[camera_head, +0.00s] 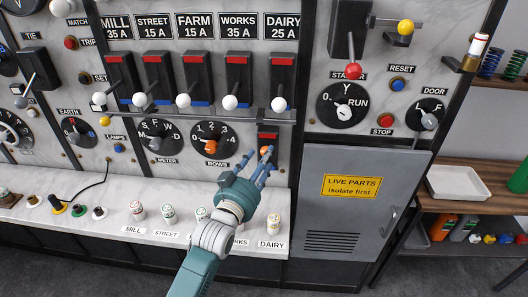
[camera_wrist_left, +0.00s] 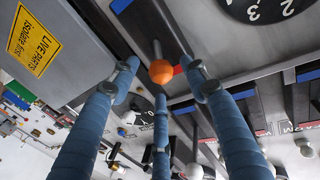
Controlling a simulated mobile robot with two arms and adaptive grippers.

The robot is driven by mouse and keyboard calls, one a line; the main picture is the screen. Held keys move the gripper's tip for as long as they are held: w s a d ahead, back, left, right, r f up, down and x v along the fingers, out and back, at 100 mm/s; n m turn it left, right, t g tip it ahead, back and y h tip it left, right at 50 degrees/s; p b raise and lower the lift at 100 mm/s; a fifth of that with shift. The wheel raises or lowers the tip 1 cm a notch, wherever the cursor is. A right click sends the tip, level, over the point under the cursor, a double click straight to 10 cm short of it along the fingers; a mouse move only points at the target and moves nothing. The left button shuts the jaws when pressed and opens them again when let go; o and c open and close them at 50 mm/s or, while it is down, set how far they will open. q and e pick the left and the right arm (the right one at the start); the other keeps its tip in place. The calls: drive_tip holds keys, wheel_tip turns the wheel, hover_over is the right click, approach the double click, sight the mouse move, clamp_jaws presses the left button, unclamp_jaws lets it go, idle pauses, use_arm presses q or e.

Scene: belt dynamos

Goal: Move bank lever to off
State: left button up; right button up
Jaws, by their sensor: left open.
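I see no readable bank label; this lever may be the one named. In the left wrist view, the orange knob (camera_wrist_left: 161,72) is on a grey stem. My left gripper (camera_head: 258,162) reaches up to it with blue fingers open. The left wrist view shows the fingertips (camera_wrist_left: 160,76) spread around the knob, with no clear grip on it. The fingers partly hide the lever in the head view. My right gripper is not in view.
A row of white-knobbed levers (camera_head: 184,101) hangs above, with a rail below them. A grey cabinet door (camera_head: 345,215) is close on the right. Several small labelled pieces (camera_head: 274,222) stand on the ledge below.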

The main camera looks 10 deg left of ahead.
use_arm(q)
drive_tip(key=shift+x, duration=1.15)
drive_tip(key=shift+f, duration=0.1)
clamp_jaws()
